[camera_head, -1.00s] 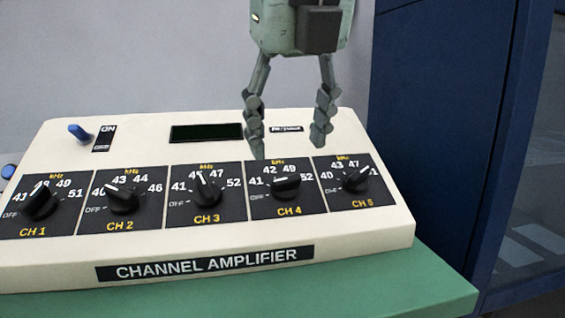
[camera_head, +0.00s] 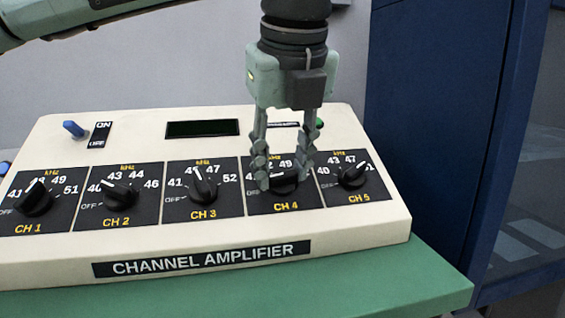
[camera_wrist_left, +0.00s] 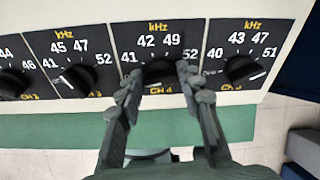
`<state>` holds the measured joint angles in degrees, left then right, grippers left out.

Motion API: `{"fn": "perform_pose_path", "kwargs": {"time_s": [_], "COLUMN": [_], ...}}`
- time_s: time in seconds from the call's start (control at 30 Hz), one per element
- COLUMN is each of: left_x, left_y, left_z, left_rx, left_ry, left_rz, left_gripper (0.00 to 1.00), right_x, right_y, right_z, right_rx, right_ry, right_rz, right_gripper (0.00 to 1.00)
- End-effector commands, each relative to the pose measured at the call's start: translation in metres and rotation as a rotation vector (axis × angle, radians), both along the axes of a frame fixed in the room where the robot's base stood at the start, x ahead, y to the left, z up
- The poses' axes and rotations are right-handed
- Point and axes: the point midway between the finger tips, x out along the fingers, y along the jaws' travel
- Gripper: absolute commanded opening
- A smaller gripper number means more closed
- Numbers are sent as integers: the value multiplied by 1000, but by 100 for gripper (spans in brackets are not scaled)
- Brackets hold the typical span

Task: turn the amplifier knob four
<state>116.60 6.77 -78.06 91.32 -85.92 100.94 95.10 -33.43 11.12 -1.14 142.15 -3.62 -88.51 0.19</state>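The black CH 4 knob (camera_head: 285,182) is on the cream channel amplifier (camera_head: 365,225), second from the right in the row of dials. My left gripper (camera_head: 282,178) points down over it, with one finger on each side of the knob. In the left wrist view, the CH 4 knob (camera_wrist_left: 159,72) sits between the two fingertips of my left gripper (camera_wrist_left: 158,74). The fingers are apart; I cannot tell whether they touch the knob. They partly hide the CH 4 scale and the knob's pointer. My right gripper is not in view.
The CH 3 knob (camera_head: 205,186) and CH 5 knob (camera_head: 351,175) flank CH 4 closely. CH 1 (camera_head: 35,202) and CH 2 (camera_head: 119,196) are further left. A blue switch (camera_head: 73,128) and dark display (camera_head: 202,128) are behind. A blue cabinet (camera_head: 440,130) stands right of the green table (camera_head: 420,285).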

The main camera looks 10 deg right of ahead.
Motion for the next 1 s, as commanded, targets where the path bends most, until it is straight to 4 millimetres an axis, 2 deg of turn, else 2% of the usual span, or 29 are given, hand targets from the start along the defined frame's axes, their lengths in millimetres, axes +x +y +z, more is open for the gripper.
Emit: {"fn": "perform_pose_path", "kwargs": {"time_s": [0.03,0.13,0.57,1.0], "left_x": [0,0,0,0], "left_y": [0,0,-1,-4], "left_z": [0,0,0,1], "left_rx": [0,0,54,245], "left_ry": [0,0,0,-2], "left_rz": [0,0,-91,-423], "left_gripper": [17,7,7,7], "right_x": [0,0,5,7], "right_y": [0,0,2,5], "right_z": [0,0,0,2], "right_rx": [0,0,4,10], "right_ry": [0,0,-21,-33], "right_rz": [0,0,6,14], "right_gripper": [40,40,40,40]}}
